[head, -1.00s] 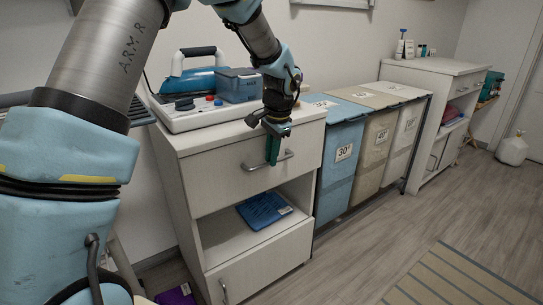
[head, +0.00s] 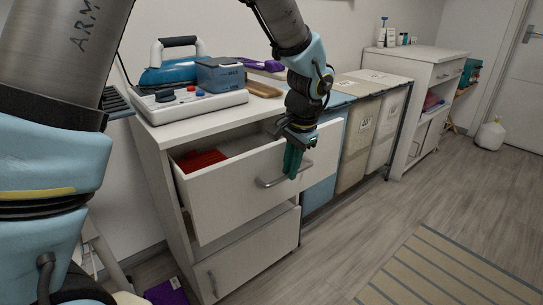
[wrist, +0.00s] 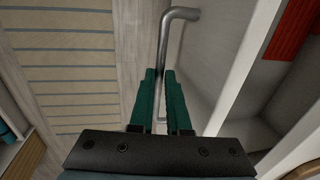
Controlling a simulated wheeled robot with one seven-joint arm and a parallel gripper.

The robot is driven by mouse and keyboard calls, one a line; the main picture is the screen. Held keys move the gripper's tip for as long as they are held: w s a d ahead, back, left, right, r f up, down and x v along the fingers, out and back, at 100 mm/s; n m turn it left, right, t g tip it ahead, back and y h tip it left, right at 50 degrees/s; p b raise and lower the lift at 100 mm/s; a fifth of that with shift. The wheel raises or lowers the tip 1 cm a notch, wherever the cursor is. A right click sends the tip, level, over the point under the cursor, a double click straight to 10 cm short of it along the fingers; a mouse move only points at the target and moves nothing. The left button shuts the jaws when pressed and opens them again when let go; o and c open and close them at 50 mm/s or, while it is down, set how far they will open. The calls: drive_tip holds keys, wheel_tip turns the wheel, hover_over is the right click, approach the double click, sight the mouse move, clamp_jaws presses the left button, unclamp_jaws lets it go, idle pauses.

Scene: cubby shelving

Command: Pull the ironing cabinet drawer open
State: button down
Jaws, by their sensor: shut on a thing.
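The ironing cabinet (head: 168,130) is white, with its top drawer (head: 228,188) pulled well out. A red folded cloth (head: 203,160) lies inside the drawer. A grey bar handle (head: 270,183) runs along the drawer front. My gripper (head: 292,172), with green fingers, is shut on the right part of this handle. In the wrist view, the handle (wrist: 170,40) passes between the two green fingers (wrist: 160,100), and the drawer's open inside with the red cloth (wrist: 292,28) shows at the right.
A steam iron station (head: 185,95) stands on the cabinet top. Laundry bins (head: 357,145) stand to the right. A striped rug (head: 450,270) lies on the clear floor at the front right.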

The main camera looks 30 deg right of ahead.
drive_tip(key=s+d, duration=0.2)
drive_tip(key=s, duration=1)
drive_tip(key=shift+s+d, duration=0.25)
drive_tip(key=shift+s, duration=0.15)
drive_tip(key=c, duration=0.9)
unclamp_jaws()
drive_tip(key=r, duration=0.3)
drive_tip(key=s+r, duration=0.1)
drive_tip(key=r, duration=0.3)
drive_tip(key=s+r+p, duration=0.1)
drive_tip(key=r, duration=0.2)
drive_tip(key=shift+d+r, duration=0.2)
drive_tip(key=shift+r, duration=0.1)
